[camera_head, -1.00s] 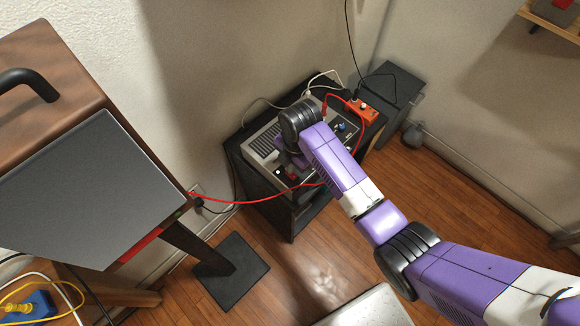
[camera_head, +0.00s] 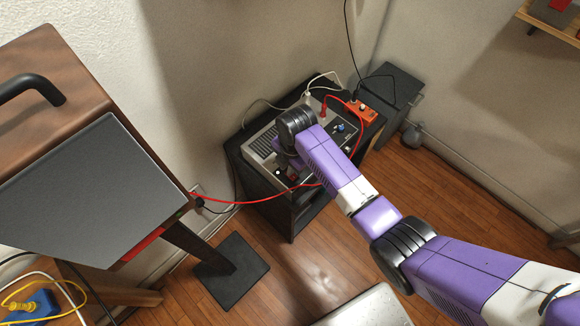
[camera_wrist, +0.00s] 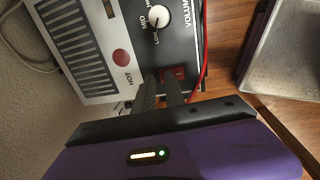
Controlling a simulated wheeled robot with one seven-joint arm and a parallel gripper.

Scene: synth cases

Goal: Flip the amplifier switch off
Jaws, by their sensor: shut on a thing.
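The amplifier (camera_head: 262,146) is a grey and black unit with a slatted grille, lying on a dark stand. In the wrist view its panel (camera_wrist: 92,42) shows a white-capped knob (camera_wrist: 157,17), a round red spot beside the word HOT, and a red amplifier switch (camera_wrist: 180,73). My gripper (camera_wrist: 161,76) has its two dark fingers close together at the switch, shut on it. The right finger covers part of the switch, so its position cannot be read. In the head view my wrist hides most of the fingers.
A red cable (camera_head: 245,202) runs from the wall across the stand's front. It also passes close right of the switch in the wrist view (camera_wrist: 204,50). An orange box (camera_head: 361,110) with cables sits behind. A dark screen (camera_head: 85,195) stands at left.

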